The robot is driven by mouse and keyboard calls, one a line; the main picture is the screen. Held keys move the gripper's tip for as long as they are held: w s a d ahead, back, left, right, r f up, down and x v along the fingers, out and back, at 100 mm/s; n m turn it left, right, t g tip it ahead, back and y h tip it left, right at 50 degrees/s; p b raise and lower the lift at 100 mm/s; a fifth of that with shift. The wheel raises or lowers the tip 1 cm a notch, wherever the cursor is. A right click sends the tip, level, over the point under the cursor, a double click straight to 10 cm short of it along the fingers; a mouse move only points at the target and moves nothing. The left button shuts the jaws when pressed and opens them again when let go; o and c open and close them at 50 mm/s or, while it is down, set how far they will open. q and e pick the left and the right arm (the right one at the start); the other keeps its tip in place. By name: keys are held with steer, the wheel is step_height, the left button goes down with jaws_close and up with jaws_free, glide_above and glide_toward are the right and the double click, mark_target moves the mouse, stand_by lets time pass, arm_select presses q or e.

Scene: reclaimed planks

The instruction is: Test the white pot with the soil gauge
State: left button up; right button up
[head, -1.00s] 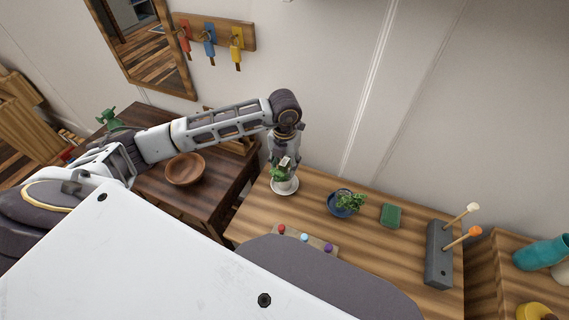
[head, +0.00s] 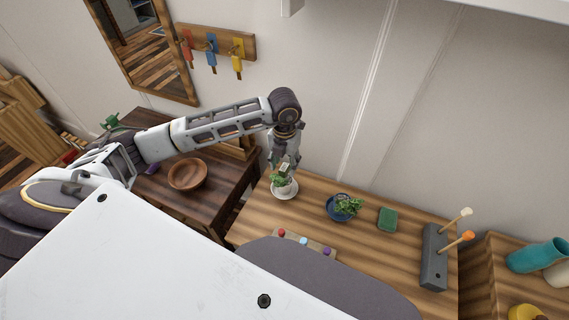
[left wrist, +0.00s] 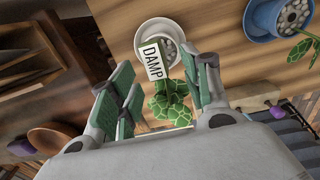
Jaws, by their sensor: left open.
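The white pot (head: 287,188) stands on a white saucer on the striped plank table and holds a small green plant; it also shows in the left wrist view (left wrist: 158,30). The soil gauge (left wrist: 153,60) has a face reading DAMP and stands at the pot, its lower end hidden. My left gripper (left wrist: 160,82) is open above the pot, with its green-padded fingers on either side of the gauge and plant. I cannot tell whether either finger touches the gauge. My right gripper is not in view.
A blue pot (head: 337,207) with a plant, a green block (head: 387,219) and a grey holder (head: 433,258) with two sticks stand to the right. A strip with coloured knobs (head: 305,242) lies in front. A wooden bowl (head: 187,174) sits on the darker left table.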

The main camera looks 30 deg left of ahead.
arm_select(q)
steer(key=shift+r+p, duration=1)
steer(key=shift+r, duration=0.4)
steer(key=shift+r+p, duration=0.1)
steer(key=shift+p, duration=0.3)
steer(key=shift+r+p, duration=1.6)
steer(key=shift+r, duration=0.05)
steer(key=shift+f, duration=0.1)
steer(key=shift+s+m, duration=0.1)
steer(key=shift+m, duration=0.5)
